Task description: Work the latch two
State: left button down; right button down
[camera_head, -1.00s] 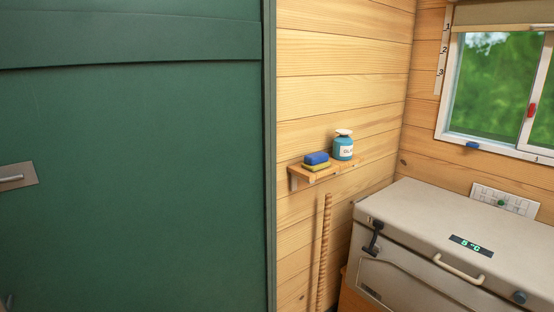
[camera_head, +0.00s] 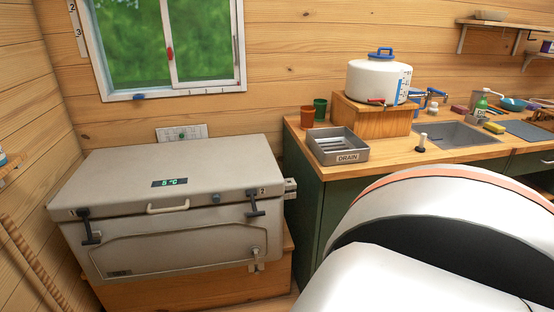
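A beige cooler box (camera_head: 160,230) stands against the wood wall at the left, with its lid (camera_head: 120,180) down. Two black latches are on its front. The left latch (camera_head: 90,232) hangs from the lid's edge near the left corner. The right latch (camera_head: 255,204) sits near the right corner. Neither of my grippers shows; a large white part of me fills the lower right.
The cooler rests on a wooden base (camera_head: 210,290). To its right is a counter (camera_head: 335,172) with a drain tray (camera_head: 338,152), two cups, a white water tank (camera_head: 374,82) and a sink (camera_head: 458,135). A window (camera_head: 160,40) is above. Little floor shows.

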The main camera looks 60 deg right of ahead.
aim_at(252, 193)
jog(key=z, duration=1.6)
